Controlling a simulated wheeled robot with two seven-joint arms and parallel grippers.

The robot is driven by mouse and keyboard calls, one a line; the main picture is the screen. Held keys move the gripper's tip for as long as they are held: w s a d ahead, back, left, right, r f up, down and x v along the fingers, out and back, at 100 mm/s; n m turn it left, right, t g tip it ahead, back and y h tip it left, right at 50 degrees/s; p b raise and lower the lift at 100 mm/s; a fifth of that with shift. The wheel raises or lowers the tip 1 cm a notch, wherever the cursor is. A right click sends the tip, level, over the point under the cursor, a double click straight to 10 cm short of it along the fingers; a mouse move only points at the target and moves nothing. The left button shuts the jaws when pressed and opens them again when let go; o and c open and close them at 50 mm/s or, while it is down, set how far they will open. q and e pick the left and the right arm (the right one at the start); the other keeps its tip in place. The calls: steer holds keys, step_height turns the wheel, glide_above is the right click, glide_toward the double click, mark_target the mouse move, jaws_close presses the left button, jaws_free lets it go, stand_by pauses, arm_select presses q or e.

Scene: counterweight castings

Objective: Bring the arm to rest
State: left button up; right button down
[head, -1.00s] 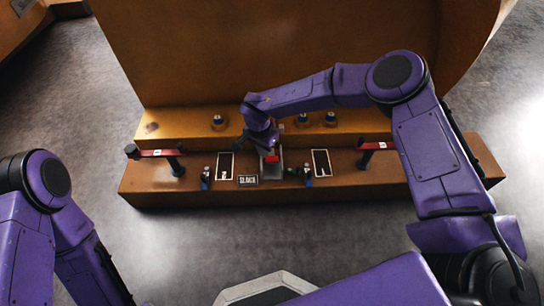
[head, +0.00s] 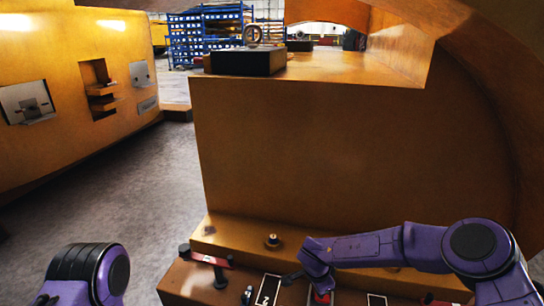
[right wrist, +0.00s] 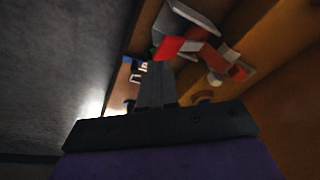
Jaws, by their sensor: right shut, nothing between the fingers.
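My right arm reaches in from the right in the head view. Its gripper (head: 292,278) is over the orange casting's low ledge, just left of a red part (head: 320,297). In the right wrist view the dark fingers (right wrist: 154,84) are together with nothing between them. The red part (right wrist: 172,47) with a grey plate lies beyond the fingertips there; I cannot tell the exact gap. My left arm shows only as a purple link at the lower left; its gripper is out of the picture.
A large orange casting (head: 330,150) rises behind the ledge. A red bar (head: 207,257) on posts stands at the ledge's left, and a small knob (head: 272,240) on the step. Another orange casting (head: 60,100) stands far left. Grey floor (head: 130,190) between is clear.

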steer(key=s+d+f+n+t+h, duration=0.1)
steer(key=s+d+f+t, duration=0.15)
steer(key=s+f, duration=0.4)
steer(key=s+d+f+n+t+h, duration=0.1)
steer(key=s+d+f, duration=0.25)
steer(key=s, duration=0.55)
steer(key=s+d+r+n+g+p, duration=0.1)
steer(key=s+d+n, duration=0.25)
steer(key=s, duration=0.65)
steer(key=s+d+r+n+g, duration=0.1)
steer(key=s+d+n, duration=0.1)
steer(key=s+d, duration=0.5)
step_height(320, 180, up, 24)
steer(key=s+a+p, duration=0.2)
steer(key=p, duration=2.3)
steer(key=shift+y, duration=0.4)
steer(key=shift+m, duration=0.25)
